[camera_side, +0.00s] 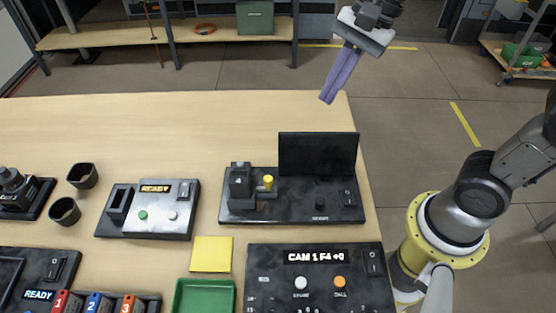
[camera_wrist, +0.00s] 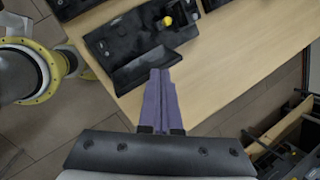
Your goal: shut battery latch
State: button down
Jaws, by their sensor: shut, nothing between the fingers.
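My gripper (camera_side: 327,99) is shut and empty, its purple fingers pointing down above the far right corner of the table. It also shows in the wrist view (camera_wrist: 160,74). Below it in the side view is a black device (camera_side: 290,207) with a raised dark panel (camera_side: 318,154), a small upright black block (camera_side: 240,182) and a yellow knob (camera_side: 268,181). In the wrist view the yellow knob (camera_wrist: 167,20) lies beyond the fingertips, and the fingertips overlap the panel's edge. I cannot tell which part is the battery latch.
A READY box (camera_side: 160,222) with a black slot (camera_side: 118,203) stands left of the device. A CAM console (camera_side: 315,275), yellow pad (camera_side: 211,254), green tray (camera_side: 180,298) and two dark cups (camera_side: 82,175) are nearby. The table's far side (camera_side: 180,120) is clear.

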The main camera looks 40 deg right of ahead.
jog(key=w+a+f+m+g, duration=0.1)
jog(key=w+a+f+g, duration=0.1)
jog(key=w+a+f, duration=0.2)
notch_tip(320, 180, down, 2)
jog(key=shift+w+a+f+g+y, duration=0.1)
jog(key=shift+w+a+g+y, duration=0.25)
jog(key=shift+a+g, duration=0.1)
send_over(278, 183)
notch_tip(278, 183, down, 9)
jog(key=shift+f, duration=0.15)
dwell(0.4)
